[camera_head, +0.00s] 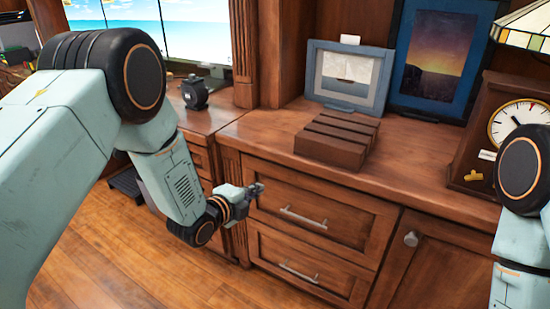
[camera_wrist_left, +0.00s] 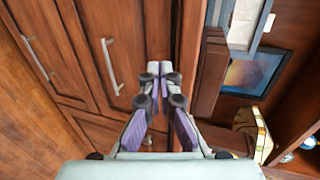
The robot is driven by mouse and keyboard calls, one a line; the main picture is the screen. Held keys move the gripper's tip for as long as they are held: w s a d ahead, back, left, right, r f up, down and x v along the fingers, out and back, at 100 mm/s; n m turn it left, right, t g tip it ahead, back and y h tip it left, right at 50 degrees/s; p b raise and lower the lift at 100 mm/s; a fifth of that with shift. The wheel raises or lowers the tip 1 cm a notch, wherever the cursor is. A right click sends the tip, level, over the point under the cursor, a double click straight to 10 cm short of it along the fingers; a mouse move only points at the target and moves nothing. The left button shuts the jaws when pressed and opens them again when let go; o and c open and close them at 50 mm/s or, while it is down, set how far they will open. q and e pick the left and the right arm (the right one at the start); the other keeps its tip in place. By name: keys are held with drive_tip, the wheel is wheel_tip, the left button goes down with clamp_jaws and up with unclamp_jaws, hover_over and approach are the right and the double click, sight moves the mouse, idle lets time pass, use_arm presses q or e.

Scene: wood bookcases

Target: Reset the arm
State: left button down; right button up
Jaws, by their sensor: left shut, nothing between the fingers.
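My left arm comes in from the left in the head view and reaches toward the wood cabinet. Its gripper (camera_head: 255,190) is small there, in front of the upper drawer (camera_head: 312,208) near that drawer's top left corner. In the left wrist view the gripper (camera_wrist_left: 160,72) shows its two fingers together at the tips, shut and empty. The drawer handles show beyond it. My right arm shows only in part at the right edge of the head view, and its gripper is out of the picture.
A slatted wood box (camera_head: 338,138), a framed boat picture (camera_head: 345,75) and a clock (camera_head: 517,118) stand on the countertop (camera_head: 260,130). A lower drawer (camera_head: 305,268) and a cupboard door (camera_head: 425,265) are closed. The wood floor (camera_head: 120,260) at left is mostly clear.

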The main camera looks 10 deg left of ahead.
use_arm(q)
drive_tip(key=s+a+f+n+g+y, duration=0.2)
drive_tip(key=s+f+n+g, duration=0.1)
drive_tip(key=s+f+n, duration=0.5)
drive_tip(key=s+a+f+n+g+y, duration=0.2)
drive_tip(key=s+f+n+g, duration=0.25)
drive_tip(key=s+n, duration=0.5)
drive_tip(key=s+a+f+n+g+p, duration=0.1)
drive_tip(key=s+n+g, duration=0.1)
drive_tip(key=s, duration=1.1)
drive_tip(key=s+a+f+n+g+y+p, duration=0.1)
drive_tip(key=s+f+n+g, duration=0.1)
drive_tip(key=s, duration=1.2)
drive_tip(key=shift+a+n+g, duration=0.2)
drive_tip(key=shift+n+g, duration=0.25)
drive_tip(key=shift+g, duration=0.7)
drive_tip(key=shift+f, duration=0.1)
